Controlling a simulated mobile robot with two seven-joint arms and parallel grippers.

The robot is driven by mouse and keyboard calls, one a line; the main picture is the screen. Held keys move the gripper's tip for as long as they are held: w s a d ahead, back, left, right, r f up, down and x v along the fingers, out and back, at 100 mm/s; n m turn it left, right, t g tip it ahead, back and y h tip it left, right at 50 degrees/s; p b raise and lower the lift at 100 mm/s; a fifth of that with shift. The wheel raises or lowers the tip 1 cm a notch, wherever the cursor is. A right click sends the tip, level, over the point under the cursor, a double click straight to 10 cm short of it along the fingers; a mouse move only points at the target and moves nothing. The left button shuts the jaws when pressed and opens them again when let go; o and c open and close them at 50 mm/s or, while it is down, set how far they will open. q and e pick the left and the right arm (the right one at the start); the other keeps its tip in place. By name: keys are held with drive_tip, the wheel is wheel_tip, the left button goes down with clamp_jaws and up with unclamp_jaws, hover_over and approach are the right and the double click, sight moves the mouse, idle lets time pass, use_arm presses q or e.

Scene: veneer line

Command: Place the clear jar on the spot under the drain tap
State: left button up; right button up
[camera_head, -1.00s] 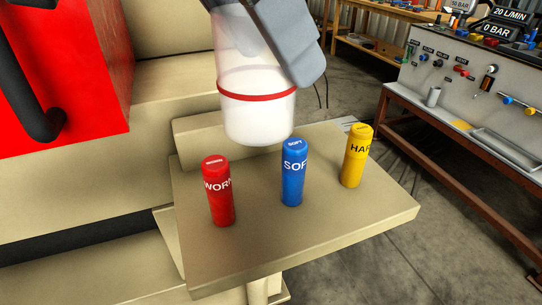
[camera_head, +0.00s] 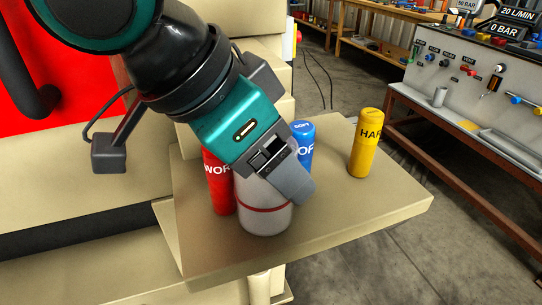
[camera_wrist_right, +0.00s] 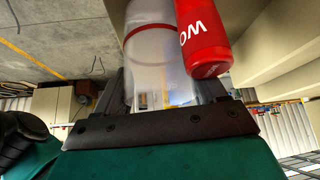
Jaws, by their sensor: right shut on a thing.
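The clear jar (camera_head: 265,220), whitish with a red band, is upright in front of the red WORN cylinder (camera_head: 218,185) and the blue SOFT cylinder (camera_head: 303,140). It is low over the tan shelf (camera_head: 345,215); I cannot tell if its base touches. My right gripper (camera_head: 270,180) is shut on the jar and hides its upper part. In the right wrist view the jar (camera_wrist_right: 150,60) is between the fingers (camera_wrist_right: 163,92), with the red cylinder (camera_wrist_right: 203,45) close beside it. The drain tap and the spot cannot be made out. My left gripper is not in view.
A yellow cylinder marked HAR (camera_head: 365,145) stands on the shelf's right part. Bare shelf lies between it and the jar and along the front edge. A red panel with a black handle (camera_head: 38,100) is at the left. A test bench (camera_head: 470,90) stands at the right.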

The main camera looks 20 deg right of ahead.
drive_tip(key=o, duration=0.7)
drive_tip(key=shift+f, duration=0.15)
drive_tip(key=shift+c, duration=0.2)
drive_tip(key=o, duration=0.4)
